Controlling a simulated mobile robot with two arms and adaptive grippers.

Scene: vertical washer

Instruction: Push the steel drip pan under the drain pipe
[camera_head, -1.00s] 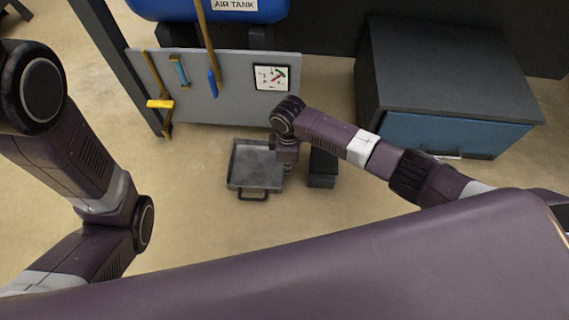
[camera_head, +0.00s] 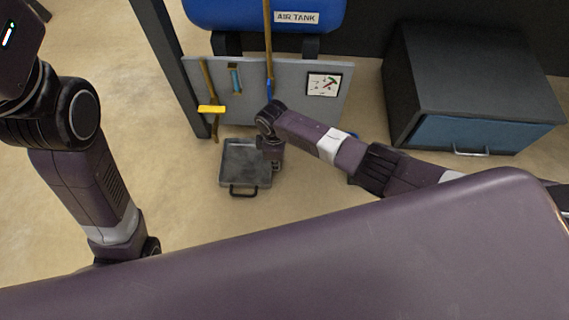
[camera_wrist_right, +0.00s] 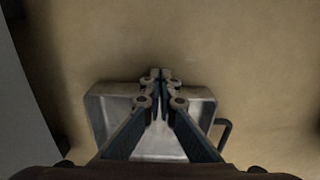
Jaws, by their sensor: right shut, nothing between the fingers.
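The steel drip pan (camera_head: 232,160) is a shallow grey square tray with a dark handle on its near side. It lies flat on the floor in front of the grey tool panel. My right gripper (camera_head: 273,164) points down at the pan's right side, seemingly against or very close to it; contact cannot be told. In the right wrist view the gripper (camera_wrist_right: 160,78) is shut with nothing between its fingers, and the pan (camera_wrist_right: 100,104) shows behind them. My left arm is at the left, its gripper out of view. No drain pipe can be made out.
A blue air tank (camera_head: 235,12) is above the grey panel (camera_head: 300,110), which carries hanging tools. A dark post (camera_head: 170,60) stands at its left. A dark cabinet with a blue drawer (camera_head: 480,132) is at the right. The floor left of the pan is clear.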

